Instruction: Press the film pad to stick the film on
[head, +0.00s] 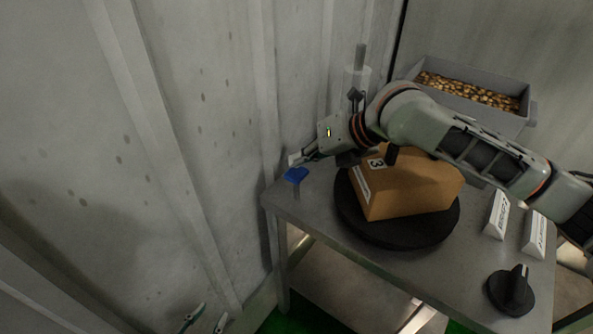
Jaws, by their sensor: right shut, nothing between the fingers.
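The small blue film pad (295,175) stands on a short stem at the left corner of the grey table. My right gripper (294,158) reaches across from the right and is shut and empty. Its fingertips are just above the pad in the picture; I cannot tell whether they touch it. A cardboard box (412,190) marked 3 sits on a black round turntable (384,236). A pale roll (355,80) on a grey post stands behind my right wrist, partly hidden. My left gripper (206,314) shows at the bottom edge, its two fingertips apart.
A grey bin (527,112) of brown pieces stands at the back right. Two white label wedges (497,214) (535,234) and a black knob (512,290) are on the table's right side. A ribbed grey wall (190,140) closes off the left.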

